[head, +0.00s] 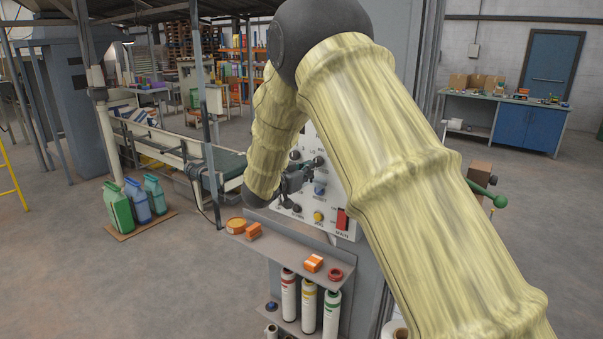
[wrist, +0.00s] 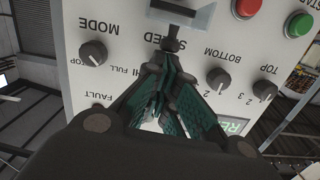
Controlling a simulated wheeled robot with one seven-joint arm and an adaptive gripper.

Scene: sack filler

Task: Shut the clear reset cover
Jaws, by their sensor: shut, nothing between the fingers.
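My gripper (head: 306,172) is shut and empty, close in front of the white control panel (head: 343,180). In the wrist view its dark green-padded fingers (wrist: 172,50) meet in front of the panel, just below the SPEED knob. The clear reset cover cannot be made out in either view; the gripper hides part of the panel. A blue button (head: 320,188) is right of the gripper in the head view.
Around the fingers are the MODE knob (wrist: 92,53), BOTTOM knob (wrist: 218,78) and a red button (wrist: 248,8). A red switch (head: 342,218) and a yellow button (head: 318,216) sit low on the panel. A shelf (head: 290,262) with orange items juts out below.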

